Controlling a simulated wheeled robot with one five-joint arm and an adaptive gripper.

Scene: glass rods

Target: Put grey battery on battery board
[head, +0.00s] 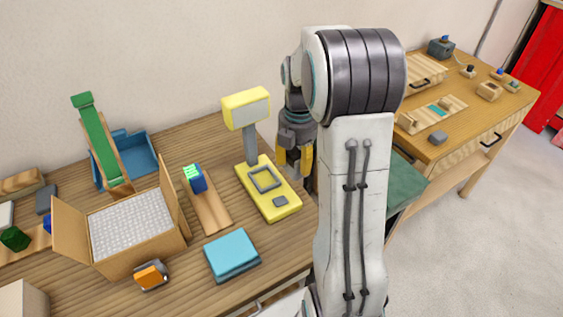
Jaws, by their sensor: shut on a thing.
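My gripper (293,165) hangs fingers down beside the yellow scale-like stand, in front of its right side. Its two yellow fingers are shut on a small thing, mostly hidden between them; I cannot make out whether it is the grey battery. On the right table lies a wooden board (433,114) with a teal patch and raised wooden blocks; it may be the battery board. A small grey block (437,138) lies just in front of it, apart from the gripper. My arm hides part of the space between the two tables.
The yellow stand (283,205) is close below my gripper. Left of it are a wooden strip with a blue-green block (195,179), a teal box (231,254) and an open carton (180,240). A grey box (441,46) and small parts stand on the right table (473,125).

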